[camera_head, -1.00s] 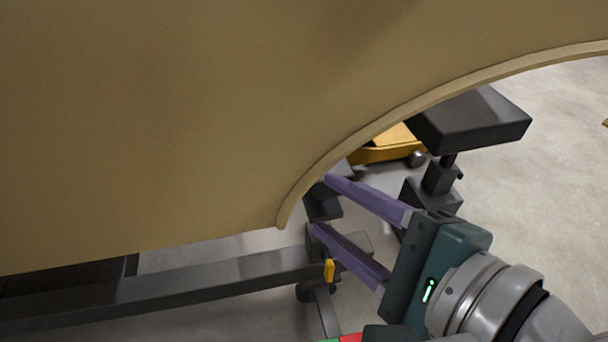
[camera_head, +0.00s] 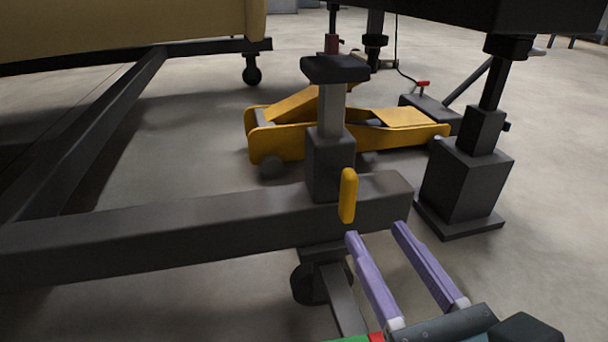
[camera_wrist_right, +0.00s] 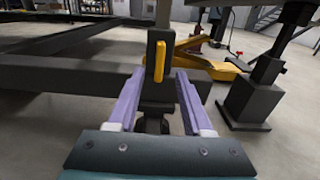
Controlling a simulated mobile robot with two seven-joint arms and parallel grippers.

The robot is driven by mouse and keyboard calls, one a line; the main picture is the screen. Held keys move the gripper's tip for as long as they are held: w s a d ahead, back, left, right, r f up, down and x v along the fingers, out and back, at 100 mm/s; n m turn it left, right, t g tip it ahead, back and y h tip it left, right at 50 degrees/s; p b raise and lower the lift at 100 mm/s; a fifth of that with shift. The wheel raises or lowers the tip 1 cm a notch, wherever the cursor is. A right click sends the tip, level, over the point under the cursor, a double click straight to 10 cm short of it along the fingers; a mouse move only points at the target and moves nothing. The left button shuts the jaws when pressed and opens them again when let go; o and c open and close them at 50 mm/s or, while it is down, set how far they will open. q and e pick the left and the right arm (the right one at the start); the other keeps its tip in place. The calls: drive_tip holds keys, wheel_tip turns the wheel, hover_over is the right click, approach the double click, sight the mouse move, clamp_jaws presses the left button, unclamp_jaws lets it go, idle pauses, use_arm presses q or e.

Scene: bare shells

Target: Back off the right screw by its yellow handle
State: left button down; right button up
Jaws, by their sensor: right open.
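The yellow handle (camera_head: 348,195) stands upright on the near face of a dark jack post (camera_head: 328,158), which rises from the right end of a dark beam. A grey shaft with a dark pad (camera_head: 335,69) tops the post. In the right wrist view the handle (camera_wrist_right: 159,61) shows between and beyond the fingertips. My right gripper (camera_head: 376,231) is open, with two purple fingers pointing at the beam. Its left fingertip is just below the handle in the head view. Nothing is between the fingers. My left gripper is not in view.
The dark beam (camera_head: 180,232) runs left from the post. A yellow floor jack (camera_head: 290,140) lies behind it. A dark stand (camera_head: 465,185) stands to the right. A tan shell (camera_head: 120,25) hangs at upper left. Bare floor lies at the right.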

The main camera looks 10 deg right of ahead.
sight(353, 196)
drive_tip(key=w+b, duration=0.4)
drive_tip(key=w, duration=0.6)
drive_tip(key=shift+a, duration=0.15)
drive_tip(key=shift+s, duration=0.1)
drive_tip(key=shift+c, duration=0.3)
clamp_jaws()
